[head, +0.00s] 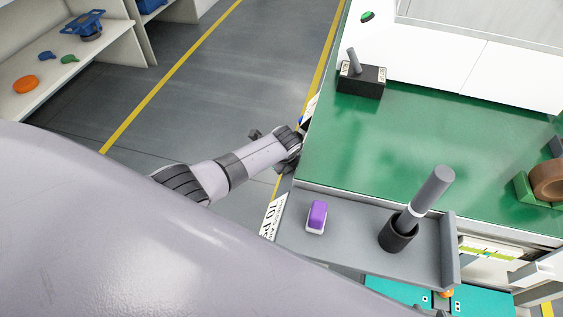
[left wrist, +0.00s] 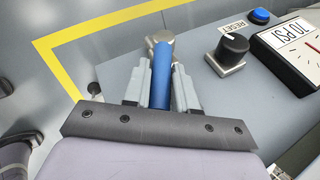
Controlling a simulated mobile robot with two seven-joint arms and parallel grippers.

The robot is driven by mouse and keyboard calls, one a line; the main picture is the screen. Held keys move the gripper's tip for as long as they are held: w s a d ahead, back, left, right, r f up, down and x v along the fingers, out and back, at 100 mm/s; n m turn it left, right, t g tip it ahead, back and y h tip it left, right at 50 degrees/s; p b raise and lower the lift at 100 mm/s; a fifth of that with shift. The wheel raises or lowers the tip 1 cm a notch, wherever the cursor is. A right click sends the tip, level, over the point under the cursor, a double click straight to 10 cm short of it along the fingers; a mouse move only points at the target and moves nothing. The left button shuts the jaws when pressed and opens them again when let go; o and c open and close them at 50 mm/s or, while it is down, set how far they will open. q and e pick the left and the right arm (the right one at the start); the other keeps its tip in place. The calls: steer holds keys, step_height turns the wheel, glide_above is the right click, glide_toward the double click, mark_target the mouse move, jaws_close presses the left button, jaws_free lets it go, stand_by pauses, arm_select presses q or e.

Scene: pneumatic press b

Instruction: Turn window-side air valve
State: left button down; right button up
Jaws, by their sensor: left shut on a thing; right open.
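In the left wrist view, an air valve (left wrist: 160,40) with a metal body and a long blue handle (left wrist: 160,86) is fixed on the grey panel. My left gripper (left wrist: 161,80) is shut on the blue handle, one grey finger on each side. The fingers cover part of the handle. The head view does not clearly show this grip.
Beside the valve are a black RESET knob (left wrist: 232,46), a blue button (left wrist: 261,16) and a PSI gauge (left wrist: 290,50). A grey tray (head: 350,247) holds a purple-topped block (head: 317,215) and a dark cup (head: 398,234) with a grey cylinder. A black lever box (head: 360,81) stands on the green table (head: 400,140).

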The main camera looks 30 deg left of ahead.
arm_select(q)
steer(key=shift+w+r, duration=0.1)
steer(key=shift+w, duration=0.05)
arm_select(e)
steer(key=shift+f, duration=0.1)
stand_by(0.3)
arm_select(q)
steer(key=c, duration=1)
jaws_free()
steer(key=shift+r+p, duration=0.3)
steer(key=shift+r, duration=0.15)
step_height(320, 180, up, 5)
steer(key=shift+f+p, duration=0.15)
steer(key=shift+p, duration=1.1)
step_height(320, 180, up, 14)
steer(key=p, duration=0.3)
steer(key=shift+r+p, duration=0.2)
steer(key=shift+p, duration=0.15)
arm_select(e)
steer(key=r, duration=0.1)
steer(key=d+r, duration=0.1)
steer(key=s+r, duration=0.1)
steer(key=r, duration=0.1)
steer(key=shift+d+r, duration=0.1)
steer(key=shift+d, duration=0.05)
